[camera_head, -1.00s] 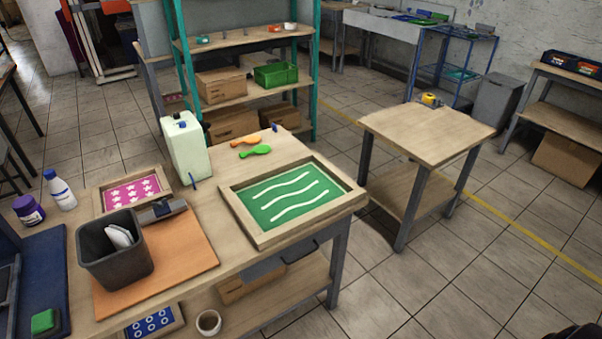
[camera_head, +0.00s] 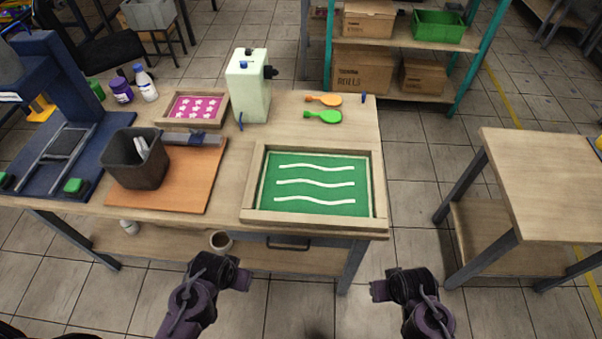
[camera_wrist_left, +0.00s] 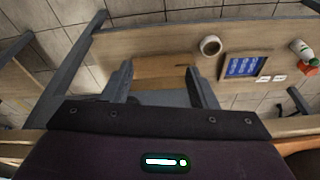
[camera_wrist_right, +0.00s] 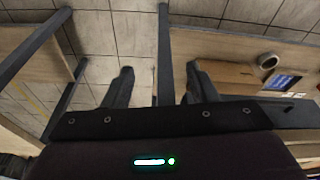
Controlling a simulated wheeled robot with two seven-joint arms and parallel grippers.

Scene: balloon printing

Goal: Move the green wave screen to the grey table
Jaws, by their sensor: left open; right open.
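The green wave screen (camera_head: 318,186), a wooden frame with a green panel and three white wavy lines, lies flat at the front right corner of the wooden-topped workbench (camera_head: 226,206). My left gripper (camera_head: 232,275) is in front of the bench, below the screen's left side. My right gripper (camera_head: 392,288) is over the floor, in front and to the right of the screen. Both are open, empty and apart from the screen.
An orange board (camera_head: 180,187) with a dark bin (camera_head: 137,158) lies left of the screen. A lower shelf holds a blue-patterned screen (camera_wrist_left: 245,66).

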